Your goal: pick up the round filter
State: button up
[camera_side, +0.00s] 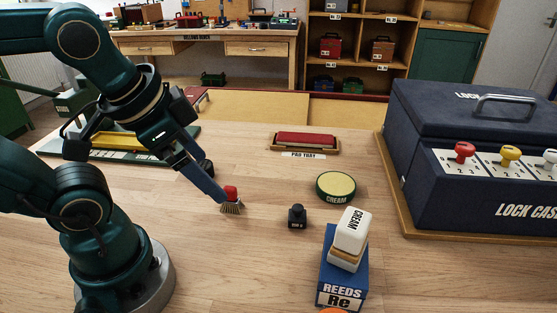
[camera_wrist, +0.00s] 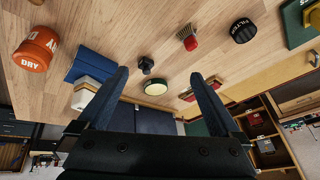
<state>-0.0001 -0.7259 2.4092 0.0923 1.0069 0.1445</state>
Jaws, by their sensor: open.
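The round filter (camera_wrist: 243,31) is a short black cylinder marked FILTER, on the wooden table near the top right of the wrist view. In the side view the filter (camera_side: 207,168) is mostly hidden behind my gripper's finger; only a dark part shows. My gripper (camera_side: 222,203) is open and empty and points down over the table, its finger overlapping a red-handled brush (camera_side: 231,193) in the picture; I cannot tell whether they touch. In the wrist view the two blue fingers of my gripper (camera_wrist: 158,75) are spread wide, and the filter lies beyond the right finger, apart from it.
A black bottle (camera_side: 297,216), a cream tin (camera_side: 336,186) and a red pad tray (camera_side: 306,141) stand on the table. A blue REEDS box (camera_side: 342,275) carries a white block (camera_side: 352,230). A big blue lock case (camera_side: 470,190) is at right. An orange DRY cup (camera_wrist: 36,48) shows too.

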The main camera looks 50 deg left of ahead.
jog(key=w+a+r+m+g+y, duration=0.2)
jog(key=w+a+m+g+y, duration=0.2)
jog(key=a, duration=0.4)
jog(key=m+g+y, duration=0.4)
jog(key=g+y, duration=0.1)
jog(key=g, duration=0.1)
send_over(202, 165)
jog(key=w+d, duration=0.4)
jog(key=d, duration=0.1)
notch_tip(202, 165, down, 8)
jog(key=f, duration=0.2)
jog(key=s+a+f+g, duration=0.1)
jog(key=f, duration=0.2)
jog(key=f+m+g, duration=0.1)
jog(key=f, duration=0.2)
jog(key=shift+s+a+y, duration=0.2)
jog(key=shift+y, duration=0.1)
jog(key=shift+x, duration=2.6)
jog(key=shift+d, duration=0.1)
jog(key=c, duration=1.4)
jog(key=shift+r, duration=0.1)
